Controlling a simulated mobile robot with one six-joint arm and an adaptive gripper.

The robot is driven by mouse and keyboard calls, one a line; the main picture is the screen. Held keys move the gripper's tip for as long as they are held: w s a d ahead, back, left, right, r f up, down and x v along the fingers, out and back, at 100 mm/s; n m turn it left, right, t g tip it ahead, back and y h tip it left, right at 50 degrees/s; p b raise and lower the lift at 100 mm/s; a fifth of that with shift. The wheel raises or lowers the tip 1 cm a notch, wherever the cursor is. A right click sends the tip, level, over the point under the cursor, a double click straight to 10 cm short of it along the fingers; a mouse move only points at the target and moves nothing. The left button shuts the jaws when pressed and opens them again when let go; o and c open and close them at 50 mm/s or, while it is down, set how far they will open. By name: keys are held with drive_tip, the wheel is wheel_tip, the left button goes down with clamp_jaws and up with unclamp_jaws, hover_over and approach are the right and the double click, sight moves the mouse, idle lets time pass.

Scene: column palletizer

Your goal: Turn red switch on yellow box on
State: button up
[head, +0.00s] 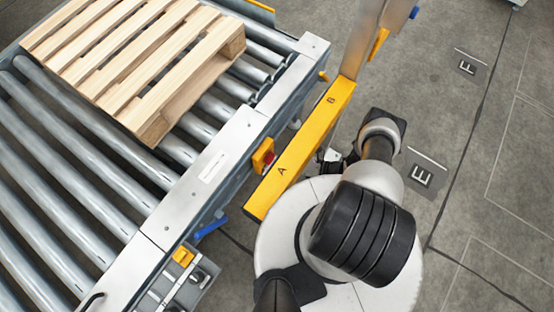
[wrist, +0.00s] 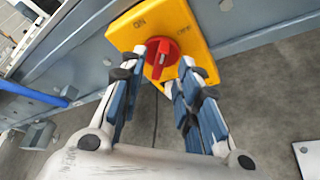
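The yellow box (wrist: 182,22) is mounted on the side of the conveyor frame, with "ON" printed near its upper left in the wrist view. The red switch (wrist: 161,50) is a round knob with a raised handle, slanted in the picture. Which label it points at I cannot tell. My gripper (wrist: 157,67) is open, with its fingertips on either side of the switch's lower part. Whether they touch it is unclear. In the head view the yellow box (head: 261,152) and red switch (head: 269,159) are small, left of my gripper (head: 327,156).
A roller conveyor (head: 75,130) carries a wooden pallet (head: 130,55). A yellow beam marked A and B (head: 300,150) runs close above the gripper area. The floor on the right is open.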

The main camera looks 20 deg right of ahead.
sight(270, 158)
drive_tip(key=shift+x, duration=1.6)
clamp_jaws()
